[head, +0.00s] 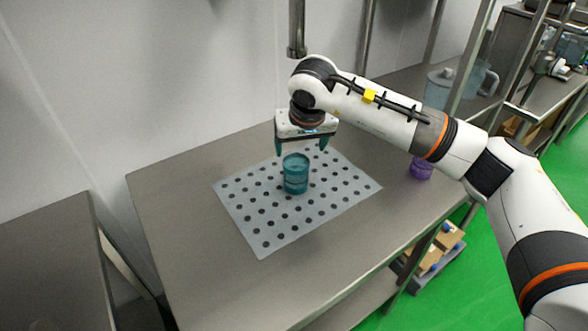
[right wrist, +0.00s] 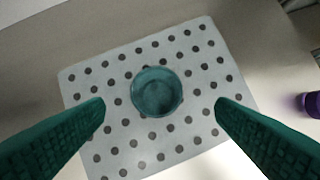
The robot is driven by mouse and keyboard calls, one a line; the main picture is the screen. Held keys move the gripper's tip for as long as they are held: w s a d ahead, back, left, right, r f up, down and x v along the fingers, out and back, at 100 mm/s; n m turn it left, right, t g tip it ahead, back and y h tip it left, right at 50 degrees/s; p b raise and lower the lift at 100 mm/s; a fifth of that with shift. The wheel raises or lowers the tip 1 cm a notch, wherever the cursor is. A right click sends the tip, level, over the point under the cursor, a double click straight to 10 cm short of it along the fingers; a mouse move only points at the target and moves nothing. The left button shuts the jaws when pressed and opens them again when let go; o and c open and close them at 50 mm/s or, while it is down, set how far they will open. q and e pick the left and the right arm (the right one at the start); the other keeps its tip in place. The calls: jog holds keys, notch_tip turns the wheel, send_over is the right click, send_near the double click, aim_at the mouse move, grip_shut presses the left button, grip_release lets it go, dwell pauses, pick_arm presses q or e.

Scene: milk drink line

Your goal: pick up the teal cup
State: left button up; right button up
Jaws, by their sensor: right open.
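The teal cup (head: 296,178) stands upright on a pale dotted mat (head: 270,238) on the steel table. My right gripper (head: 301,152) is above the cup, pointing down, with its teal fingers spread wide. In the right wrist view the cup (right wrist: 157,92) is seen from above with its open rim facing the camera. It lies between the two open fingers (right wrist: 160,115) and a little beyond their tips in the picture. Neither finger appears to touch it. My left gripper is not in view.
A purple cup (head: 421,168) stands to the right on the table, partly behind my right arm; it also shows in the right wrist view (right wrist: 312,104). Pale blue jugs (head: 438,88) stand at the back right. A metal post (head: 297,28) hangs behind my gripper. The table's left part is clear.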

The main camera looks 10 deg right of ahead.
aim_at(296, 168)
jog(key=x, duration=0.4)
jog(key=shift+a+f+p, duration=0.1)
jog(key=shift+f+p, duration=0.25)
jog(key=shift+f, duration=0.3)
jog(key=p+x, duration=0.1)
jog(key=x, duration=0.3)
jog(key=shift+a+f, duration=0.1)
jog(key=shift+f, duration=0.4)
jog(key=shift+c, duration=0.7)
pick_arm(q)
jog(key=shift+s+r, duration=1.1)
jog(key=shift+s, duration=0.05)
pick_arm(e)
jog(key=c, duration=0.9)
